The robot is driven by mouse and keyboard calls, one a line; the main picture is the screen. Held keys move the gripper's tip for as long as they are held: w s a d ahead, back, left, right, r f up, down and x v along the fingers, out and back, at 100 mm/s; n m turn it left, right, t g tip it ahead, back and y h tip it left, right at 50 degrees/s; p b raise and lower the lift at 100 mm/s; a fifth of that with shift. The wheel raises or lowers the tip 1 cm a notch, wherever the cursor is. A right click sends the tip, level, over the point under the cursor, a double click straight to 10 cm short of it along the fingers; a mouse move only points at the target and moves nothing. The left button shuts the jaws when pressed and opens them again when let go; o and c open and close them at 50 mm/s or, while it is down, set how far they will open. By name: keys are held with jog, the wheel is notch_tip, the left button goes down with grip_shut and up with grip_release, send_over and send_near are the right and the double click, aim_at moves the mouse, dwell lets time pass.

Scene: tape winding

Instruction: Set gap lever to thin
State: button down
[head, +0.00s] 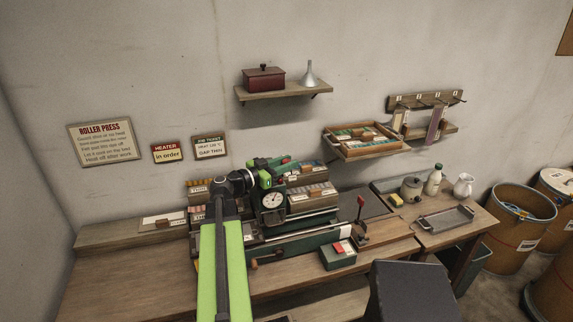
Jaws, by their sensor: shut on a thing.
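The roller press (300,218), a dark green machine with a round white dial (272,200), stands on the wooden bench. My gripper (278,164) is at the top of the press, just above and behind the dial. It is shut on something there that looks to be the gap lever. The lever itself is hidden by the gripper or too small to make out, so its setting cannot be read. A job ticket sign (210,146) on the wall reads "GAP THIN".
A green box with a red top (340,254) sits in front. Label boxes (313,197) crowd around the press. A metal tray (446,219) lies at right. The front left bench (125,275) is clear.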

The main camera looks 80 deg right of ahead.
dwell(0.3)
jog(key=shift+s+a+f+b, duration=0.2)
jog(key=shift+a+f+b, duration=0.35)
jog(key=shift+f+b, duration=0.1)
jog(key=shift+r, duration=0.15)
jog(key=c, duration=1.1)
grip_release()
jog(key=shift+c, duration=0.2)
